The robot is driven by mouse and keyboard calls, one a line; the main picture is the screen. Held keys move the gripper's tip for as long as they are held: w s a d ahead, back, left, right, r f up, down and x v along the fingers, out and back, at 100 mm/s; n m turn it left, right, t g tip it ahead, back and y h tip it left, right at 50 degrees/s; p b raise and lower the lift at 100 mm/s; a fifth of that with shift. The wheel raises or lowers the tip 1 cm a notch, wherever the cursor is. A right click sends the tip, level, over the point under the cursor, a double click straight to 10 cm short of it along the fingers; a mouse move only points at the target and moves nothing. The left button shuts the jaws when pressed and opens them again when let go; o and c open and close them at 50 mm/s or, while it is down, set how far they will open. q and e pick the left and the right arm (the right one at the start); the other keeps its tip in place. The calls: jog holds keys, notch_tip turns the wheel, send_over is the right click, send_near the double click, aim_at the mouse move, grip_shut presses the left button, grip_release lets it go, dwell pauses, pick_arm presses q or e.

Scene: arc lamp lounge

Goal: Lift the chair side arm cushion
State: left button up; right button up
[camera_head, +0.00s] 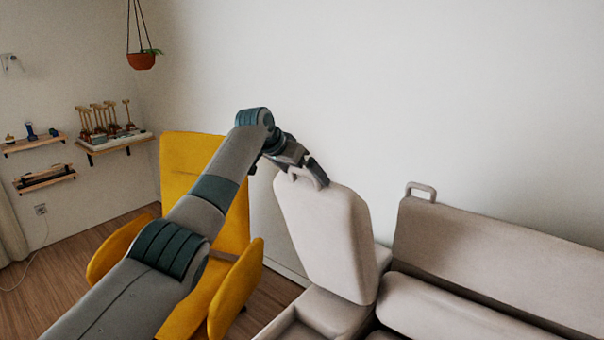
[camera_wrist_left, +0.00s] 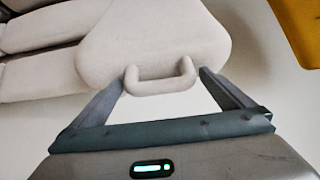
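The beige cushion panel (camera_head: 325,235) stands raised and slightly tilted beside the yellow chair, above an open beige box-like base (camera_head: 325,312). A loop handle (camera_wrist_left: 160,84) sits on its top edge. My left gripper (camera_head: 303,168) is at this top edge. In the left wrist view, my left gripper (camera_wrist_left: 163,76) has its fingers spread, one at each end of the handle. A small gap shows at the right finger; contact at the left one is unclear. The cushion (camera_wrist_left: 150,40) also shows behind the handle. My right gripper is not in view.
The yellow armchair (camera_head: 240,285) stands at the left, partly behind my left arm. A beige sofa back (camera_head: 490,255) with its own loop handle (camera_head: 421,189) is at the right. Wall shelves (camera_head: 115,143) and a hanging plant pot (camera_head: 141,61) are at the far left. The wall above is bare.

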pick_arm(q)
jog(key=shift+s+a, duration=0.1)
jog(key=shift+s+a+r, duration=0.2)
jog(key=shift+s+r, duration=0.05)
jog(key=shift+r, duration=0.1)
jog(key=p+v, duration=0.1)
jog(key=v, duration=1.5)
jog(key=shift+r+p, duration=0.2)
jog(key=shift+p, duration=0.15)
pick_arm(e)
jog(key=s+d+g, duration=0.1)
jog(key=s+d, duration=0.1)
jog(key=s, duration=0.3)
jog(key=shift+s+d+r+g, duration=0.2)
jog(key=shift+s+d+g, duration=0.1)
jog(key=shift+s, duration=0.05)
pick_arm(q)
jog(key=shift+s, duration=0.1)
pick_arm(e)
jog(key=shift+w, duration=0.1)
